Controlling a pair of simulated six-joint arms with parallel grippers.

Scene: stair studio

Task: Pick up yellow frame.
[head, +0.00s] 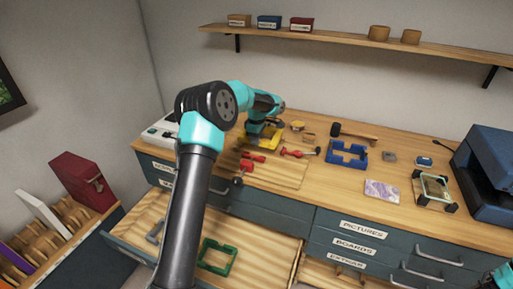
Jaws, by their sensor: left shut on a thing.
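The yellow frame (269,142) is at the back left of the wooden workbench, partly hidden under my left gripper. My left gripper (263,131) reaches down over it and is shut on it. I cannot tell whether the frame touches the bench top or is just above it. Only a teal piece of my right arm shows at the bottom right corner; its gripper is out of view.
A blue frame (347,154), a mallet (352,132) and red clamps (300,153) lie nearby. A green frame (217,257) lies in the open drawer (255,262). A blue machine (487,172) stands at right. The shelf (350,43) hangs above.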

